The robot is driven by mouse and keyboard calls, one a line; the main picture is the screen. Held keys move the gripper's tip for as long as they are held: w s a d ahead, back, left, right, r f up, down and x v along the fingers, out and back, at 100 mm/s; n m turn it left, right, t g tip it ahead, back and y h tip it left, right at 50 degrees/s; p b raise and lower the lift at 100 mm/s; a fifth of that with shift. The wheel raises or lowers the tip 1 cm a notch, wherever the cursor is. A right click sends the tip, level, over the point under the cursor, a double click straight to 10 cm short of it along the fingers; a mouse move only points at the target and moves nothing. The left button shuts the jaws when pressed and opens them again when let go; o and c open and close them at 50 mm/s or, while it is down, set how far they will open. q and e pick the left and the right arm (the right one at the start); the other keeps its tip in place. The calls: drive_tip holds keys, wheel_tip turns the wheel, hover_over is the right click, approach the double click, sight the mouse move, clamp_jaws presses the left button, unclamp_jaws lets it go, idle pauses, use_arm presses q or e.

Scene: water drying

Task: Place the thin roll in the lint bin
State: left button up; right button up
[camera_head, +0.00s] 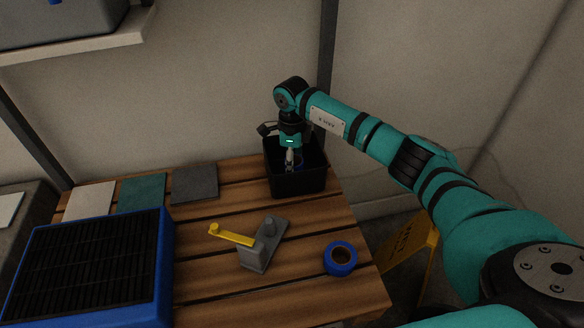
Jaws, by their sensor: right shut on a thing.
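The lint bin (300,186) is a black open box at the back right of the slatted wooden table. My right gripper (291,162) points down into the bin's opening, with its fingers inside the rim. I cannot tell whether the roll touches the bin's floor. My left gripper is not in view.
Another blue roll (340,258) lies at the table's front right. A grey device with a yellow crank (262,245) stands mid-table. A blue box with a black grille (160,262) is at left. Three flat cloths (142,194) lie behind it. A yellow sign (412,255) stands beyond the right edge.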

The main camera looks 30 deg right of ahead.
drive_tip(key=shift+f, duration=1.05)
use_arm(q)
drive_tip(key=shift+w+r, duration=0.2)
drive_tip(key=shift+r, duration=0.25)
use_arm(e)
drive_tip(key=shift+f, duration=0.15)
drive_tip(key=o, duration=1)
drive_tip(key=shift+c, duration=0.2)
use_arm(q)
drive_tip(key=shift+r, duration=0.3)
use_arm(e)
drive_tip(key=shift+r, duration=0.3)
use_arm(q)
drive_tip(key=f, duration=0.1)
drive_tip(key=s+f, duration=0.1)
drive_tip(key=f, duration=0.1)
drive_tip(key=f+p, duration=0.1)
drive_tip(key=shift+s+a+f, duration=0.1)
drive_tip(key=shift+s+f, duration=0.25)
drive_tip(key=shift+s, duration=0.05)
use_arm(e)
wheel_tip(320, 180, up, 12)
